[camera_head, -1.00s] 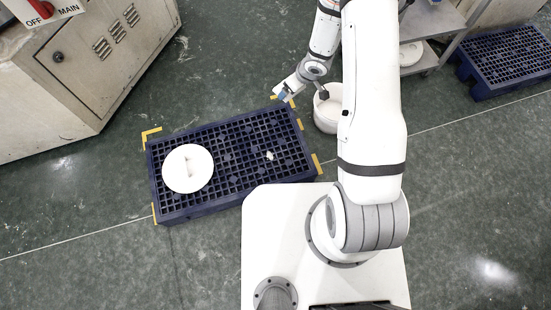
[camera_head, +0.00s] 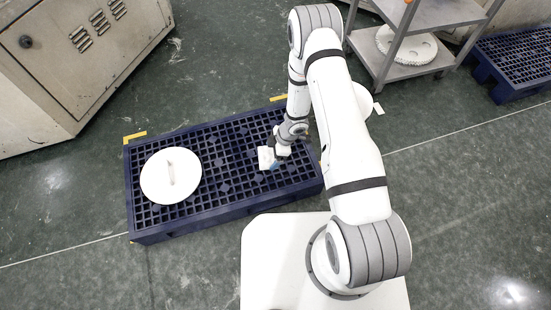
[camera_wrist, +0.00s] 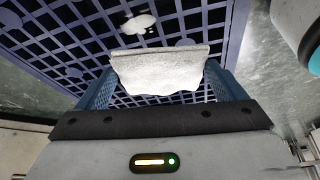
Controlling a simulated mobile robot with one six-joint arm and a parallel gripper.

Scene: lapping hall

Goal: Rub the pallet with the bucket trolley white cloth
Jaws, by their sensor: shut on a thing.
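The pallet (camera_head: 215,205) is dark blue with a grid top and lies on the floor in front of me. It fills the upper part of the wrist view (camera_wrist: 60,35). My gripper (camera_head: 276,160) is over the pallet's right half, shut on a white cloth (camera_head: 265,157). In the wrist view the cloth (camera_wrist: 160,72) hangs between the two blue fingers. I cannot tell whether it touches the pallet. A white smear (camera_wrist: 138,22) shows on the grid just beyond the cloth in the wrist view; in the head view it is not visible.
A round white lid with a handle (camera_head: 160,188) lies on the pallet's left part. A white bucket (camera_head: 361,100) stands partly behind my arm. A grey trolley (camera_head: 430,12) carries a white gear (camera_head: 405,48). A cabinet (camera_head: 70,60) stands far left; another blue pallet (camera_head: 515,62) far right.

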